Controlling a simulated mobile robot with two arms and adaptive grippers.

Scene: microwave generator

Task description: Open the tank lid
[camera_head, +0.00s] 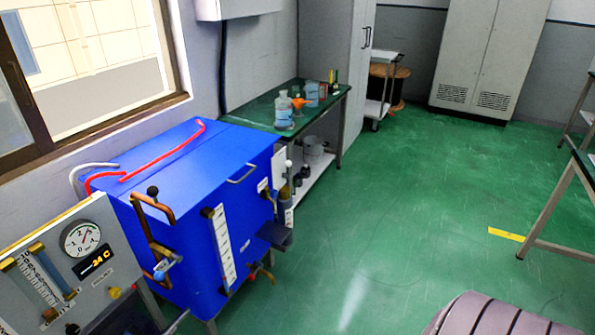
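The blue tank (180,250) stands at the left below the window, with its flat blue lid (185,160) facing up. The lid looks shut, with no gap visible along its edge. A pale metal handle (241,174) sits near the lid's edge on the side facing the open floor. A red hose (165,163) runs over the top. Neither of my grippers is in view.
A grey panel (65,270) with a round gauge (81,239) stands against the tank's near side. Valves and pipes stick out from the tank. A green table (240,112) with bottles stands behind it. The green floor (385,215) right of the tank is clear.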

